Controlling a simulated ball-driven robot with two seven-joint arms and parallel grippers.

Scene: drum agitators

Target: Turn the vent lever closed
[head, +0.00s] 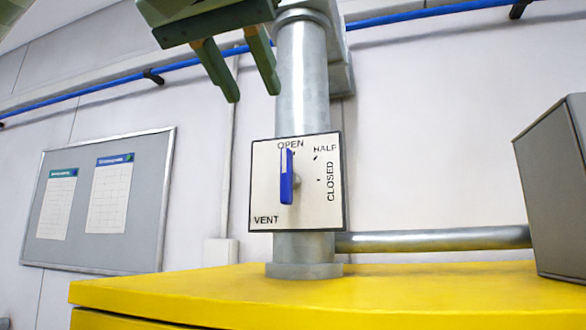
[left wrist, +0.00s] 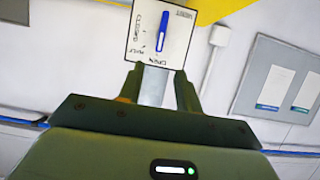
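The blue vent lever (head: 286,177) stands upright on a white square plate (head: 265,205) marked OPEN, HALF, CLOSED and VENT. The lever points up at OPEN. The plate is on a grey vertical pipe (head: 303,80). My left gripper (head: 252,98) is above and left of the plate in the head view, with its two green fingers apart and nothing between them. In the left wrist view the lever (left wrist: 161,30) and plate (left wrist: 179,50) lie beyond the open fingers (left wrist: 158,68), apart from them. My right gripper is not in view.
A yellow cabinet top (head: 200,295) lies below the pipe. A grey box (head: 555,190) stands at the right, and a horizontal pipe (head: 430,239) runs towards it. A notice board (head: 140,225) hangs on the left wall. The space before the plate looks clear.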

